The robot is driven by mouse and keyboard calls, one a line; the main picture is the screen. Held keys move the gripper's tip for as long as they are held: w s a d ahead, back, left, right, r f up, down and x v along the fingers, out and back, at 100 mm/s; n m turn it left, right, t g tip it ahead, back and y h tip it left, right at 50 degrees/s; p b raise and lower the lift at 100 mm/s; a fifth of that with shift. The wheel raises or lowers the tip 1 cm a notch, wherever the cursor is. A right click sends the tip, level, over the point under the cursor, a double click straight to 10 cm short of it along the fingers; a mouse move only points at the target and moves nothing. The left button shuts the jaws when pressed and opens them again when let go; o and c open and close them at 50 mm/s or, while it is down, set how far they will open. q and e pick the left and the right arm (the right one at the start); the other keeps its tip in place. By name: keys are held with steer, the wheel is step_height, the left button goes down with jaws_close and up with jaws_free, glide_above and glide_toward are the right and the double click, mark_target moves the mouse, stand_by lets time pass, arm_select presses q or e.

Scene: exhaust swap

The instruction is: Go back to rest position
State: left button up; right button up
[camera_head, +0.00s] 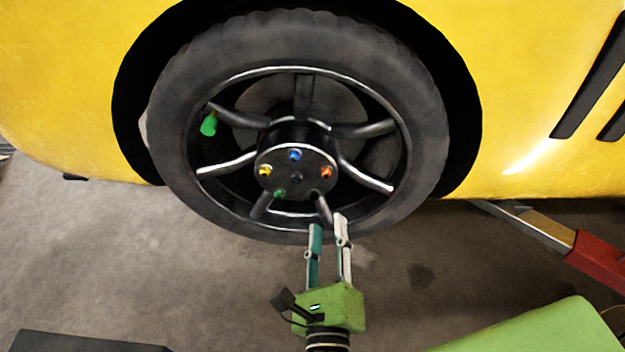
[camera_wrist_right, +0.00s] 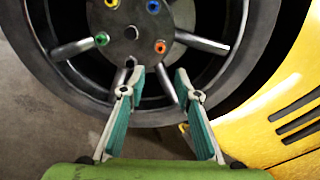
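My right gripper (camera_head: 328,222) is in front of the lower part of the wheel in the head view, pointing up towards it. In the right wrist view its two teal-lined fingers (camera_wrist_right: 160,76) are apart with nothing between them. The wheel (camera_head: 197,80) has a black tyre and dark spokes and sits in the arch of a yellow car. Its hub carries blue (camera_head: 295,155), yellow (camera_head: 265,170), orange (camera_head: 327,171) and green (camera_head: 279,193) nuts. My left gripper is not in either view.
A green cap-like piece (camera_head: 208,125) is at the rim's left side. The yellow car body (camera_head: 540,60) fills the upper sides. A red and metal bar (camera_head: 597,258) lies low at right. A green surface (camera_head: 545,330) is at bottom right.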

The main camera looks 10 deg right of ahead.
steer(key=a+f+n+g+y, duration=0.1)
steer(key=a+f+n+y, duration=0.3)
steer(key=f+n, duration=0.5)
steer(key=a+f+n+y, duration=0.35)
steer(key=f+n, duration=0.25)
steer(key=f, duration=0.4)
steer(key=s+f+n+g+y, duration=0.1)
steer(key=s+f+n+g, duration=0.2)
steer(key=f, duration=0.6)
steer(key=s+f+n+g, duration=0.2)
steer(key=f+n, duration=0.3)
steer(key=f, duration=0.4)
steer(key=s+d+f+n+g, duration=0.3)
steer(key=s+d+f, duration=0.15)
steer(key=f, duration=0.25)
steer(key=s+d+f+n+g, duration=0.2)
steer(key=s+d+f+n, duration=0.1)
steer(key=s+f, duration=0.4)
steer(key=s+d+f+n+g+h, duration=0.3)
steer(key=s+d+f, duration=0.6)
steer(key=s, duration=0.5)
steer(key=d+n+g, duration=0.1)
steer(key=d+g, duration=0.1)
steer(key=shift+s+d+f+n, duration=0.15)
steer(key=shift+s+d+n, duration=0.2)
steer(key=shift+s+n, duration=0.05)
steer(key=shift+a+h, duration=0.1)
steer(key=shift+h, duration=0.15)
